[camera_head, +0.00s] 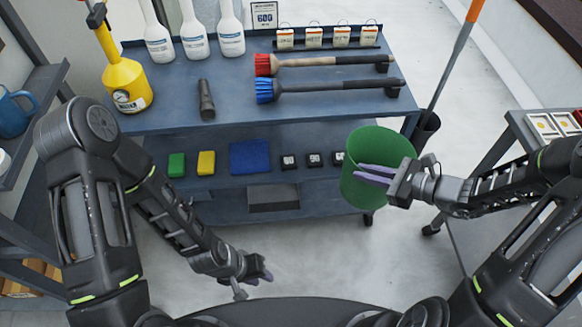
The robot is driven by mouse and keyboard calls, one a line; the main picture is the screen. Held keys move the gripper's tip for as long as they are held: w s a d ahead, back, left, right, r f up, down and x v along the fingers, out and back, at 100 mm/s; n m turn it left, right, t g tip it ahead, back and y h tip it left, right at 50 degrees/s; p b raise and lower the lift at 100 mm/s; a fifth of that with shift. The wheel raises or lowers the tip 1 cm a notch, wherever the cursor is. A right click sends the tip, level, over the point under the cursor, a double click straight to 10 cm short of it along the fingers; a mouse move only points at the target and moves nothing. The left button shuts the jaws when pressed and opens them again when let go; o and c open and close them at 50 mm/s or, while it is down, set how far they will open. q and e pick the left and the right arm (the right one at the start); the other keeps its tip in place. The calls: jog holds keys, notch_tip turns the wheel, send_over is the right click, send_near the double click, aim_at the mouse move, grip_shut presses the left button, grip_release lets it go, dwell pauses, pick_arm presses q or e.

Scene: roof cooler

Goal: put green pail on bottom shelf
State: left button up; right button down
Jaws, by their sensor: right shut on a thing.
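The green pail (372,142) is a round open-topped bucket in front of the right end of the blue-grey shelf cart. My right gripper (374,174) is shut on the green pail at its side facing me, and the pail looks upright. Whether the pail touches any shelf cannot be told.
The top holds brushes (325,90), bottles and a yellow sprayer (127,87). A side table (520,122) stands right.

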jog(key=shift+w, duration=0.4)
pick_arm(q)
jog(key=shift+w, duration=0.35)
pick_arm(e)
jog(key=shift+r, duration=0.1)
